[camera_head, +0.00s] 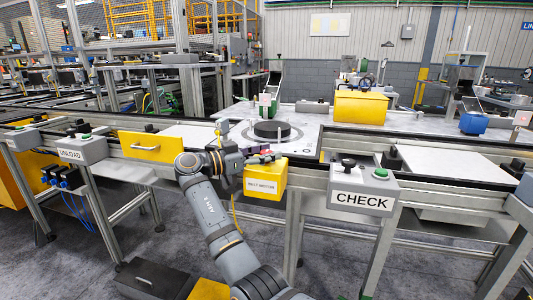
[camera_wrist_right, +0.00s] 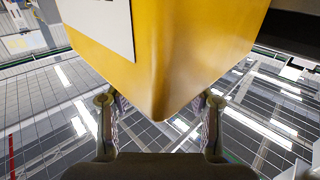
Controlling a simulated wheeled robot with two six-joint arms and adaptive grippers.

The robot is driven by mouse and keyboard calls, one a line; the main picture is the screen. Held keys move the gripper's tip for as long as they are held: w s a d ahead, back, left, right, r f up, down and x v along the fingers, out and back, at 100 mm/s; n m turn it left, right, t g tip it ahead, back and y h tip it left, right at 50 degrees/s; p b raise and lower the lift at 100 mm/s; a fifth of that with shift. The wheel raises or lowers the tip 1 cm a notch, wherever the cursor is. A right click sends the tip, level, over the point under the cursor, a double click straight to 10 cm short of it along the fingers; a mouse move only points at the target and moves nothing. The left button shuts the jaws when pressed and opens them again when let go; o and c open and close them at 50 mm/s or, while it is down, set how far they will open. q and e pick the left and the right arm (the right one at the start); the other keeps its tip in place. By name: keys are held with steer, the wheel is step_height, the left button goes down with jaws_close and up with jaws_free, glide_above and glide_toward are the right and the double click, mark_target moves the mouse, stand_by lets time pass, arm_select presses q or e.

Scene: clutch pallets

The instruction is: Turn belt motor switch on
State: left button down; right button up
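The yellow belt motor box (camera_head: 265,180) hangs on the front rail of the conveyor, with a white "BELT MOTOR" label on its front. My right gripper (camera_head: 268,159) is at the top of this box, pointing right. In the right wrist view the yellow box (camera_wrist_right: 170,45) fills the upper middle, its lower corner in line with the gap between the fingers. The fingers of my right gripper (camera_wrist_right: 160,101) are apart, with nothing visibly held between them. The switch itself cannot be made out; the gripper covers the box top. My left gripper is not in view.
A grey "CHECK" box (camera_head: 362,188) with a black knob and green button stands to the right. A similar "UNLOAD" box (camera_head: 80,149) is at left. A round black part (camera_head: 272,130) lies on the plate behind the gripper. Conveyor rails run across.

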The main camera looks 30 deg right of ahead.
steer(key=w+a, duration=0.1)
steer(key=a, duration=1.1)
